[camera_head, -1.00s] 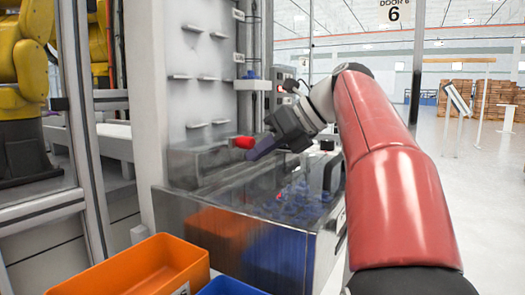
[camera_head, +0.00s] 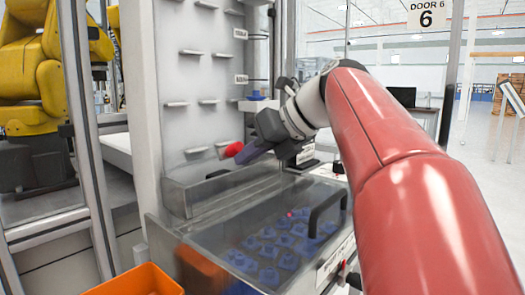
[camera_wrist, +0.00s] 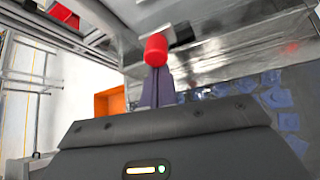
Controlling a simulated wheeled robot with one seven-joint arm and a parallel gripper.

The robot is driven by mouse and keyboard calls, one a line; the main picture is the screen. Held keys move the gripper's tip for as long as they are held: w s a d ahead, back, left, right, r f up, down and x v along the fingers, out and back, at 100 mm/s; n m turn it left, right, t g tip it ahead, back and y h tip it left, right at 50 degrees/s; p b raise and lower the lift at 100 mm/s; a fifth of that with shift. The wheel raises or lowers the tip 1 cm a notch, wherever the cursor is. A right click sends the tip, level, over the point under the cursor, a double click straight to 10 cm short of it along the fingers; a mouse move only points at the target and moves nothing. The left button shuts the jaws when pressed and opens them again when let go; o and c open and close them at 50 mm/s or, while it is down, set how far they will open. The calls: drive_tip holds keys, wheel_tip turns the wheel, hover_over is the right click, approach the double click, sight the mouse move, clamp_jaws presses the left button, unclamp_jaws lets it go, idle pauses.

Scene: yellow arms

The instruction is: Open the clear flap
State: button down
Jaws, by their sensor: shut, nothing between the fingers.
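The clear flap (camera_head: 262,208) lies down over a metal bin, and several blue parts show through it. A black handle (camera_head: 328,207) stands on its right side. My gripper (camera_head: 243,157) is above the flap's back left part, with its dark fingers shut and empty. A red cylinder (camera_head: 233,149) is just beyond the fingertips; I cannot tell whether they touch. In the wrist view, the shut fingers (camera_wrist: 158,82) point at the red cylinder (camera_wrist: 156,50), and the blue parts (camera_wrist: 278,97) are at the right. The gripper is well left of the handle.
A grey panel with small shelves (camera_head: 200,75) rises behind the bin. An orange bin (camera_head: 138,281) stands at the front left. A metal frame post (camera_head: 88,130) and a yellow robot arm (camera_head: 45,75) are at the left. Open floor (camera_head: 490,140) is at the right.

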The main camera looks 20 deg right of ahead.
drive_tip(key=w+a+r, duration=0.1)
drive_tip(key=r, duration=0.1)
drive_tip(key=w+a+r, duration=0.1)
drive_tip(key=w+r, duration=0.1)
drive_tip(key=r, duration=0.1)
drive_tip(key=w+a+r, duration=0.1)
drive_tip(key=r, duration=0.1)
drive_tip(key=shift+w+r, duration=0.2)
drive_tip(key=shift+w, duration=0.1)
drive_tip(key=shift+w+a+r, duration=0.65)
drive_tip(key=shift+w, duration=0.25)
drive_tip(key=shift+r, duration=0.1)
